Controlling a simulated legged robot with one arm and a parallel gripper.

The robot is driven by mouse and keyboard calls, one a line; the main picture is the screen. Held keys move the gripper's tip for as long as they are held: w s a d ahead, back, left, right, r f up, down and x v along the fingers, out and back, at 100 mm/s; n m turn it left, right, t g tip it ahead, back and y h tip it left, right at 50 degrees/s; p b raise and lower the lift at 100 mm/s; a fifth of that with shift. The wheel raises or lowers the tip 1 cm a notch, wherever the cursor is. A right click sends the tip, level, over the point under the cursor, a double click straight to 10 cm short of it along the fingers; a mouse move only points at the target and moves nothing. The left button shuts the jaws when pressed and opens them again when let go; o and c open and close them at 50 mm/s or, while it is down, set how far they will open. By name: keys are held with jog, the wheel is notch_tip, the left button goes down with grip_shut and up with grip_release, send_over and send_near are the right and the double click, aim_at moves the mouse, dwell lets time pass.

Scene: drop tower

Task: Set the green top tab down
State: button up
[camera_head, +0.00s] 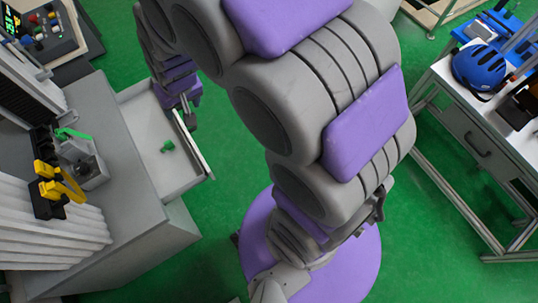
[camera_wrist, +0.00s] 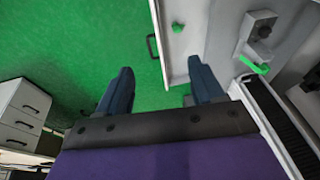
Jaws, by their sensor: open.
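A long bright green tab (camera_head: 73,134) rests at the top of a grey block fixture (camera_head: 88,171) on the grey cabinet; it also shows in the wrist view (camera_wrist: 253,66) at the right. A small green knob-like piece (camera_head: 168,146) lies in the open drawer (camera_head: 135,112), and it shows in the wrist view (camera_wrist: 178,27) too. I cannot tell for sure which green piece is the top tab. My gripper (camera_wrist: 162,77) is open, with its two dark fingers apart and nothing between them. It is beside the drawer, and both green pieces are apart from the fingers.
A yellow clamp-like part on a black base (camera_head: 60,186) stands on the cabinet near the grey fixture. A control box (camera_head: 45,35) is at the upper left. A white bench with a blue helmet (camera_head: 480,67) stands at the right. Green floor (camera_head: 225,190) is clear beside the drawer.

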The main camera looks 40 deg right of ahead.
jog(key=s+d+r+g, duration=0.1)
jog(key=s+d+r, duration=0.1)
jog(key=s, duration=0.7)
jog(key=s+d+r+g, duration=0.2)
jog(key=s+d, duration=0.1)
jog(key=s, duration=0.6)
jog(key=s+d+r+g+h, duration=0.1)
jog(key=s+d+r, duration=0.2)
jog(key=s, duration=0.6)
jog(key=shift+g, duration=0.4)
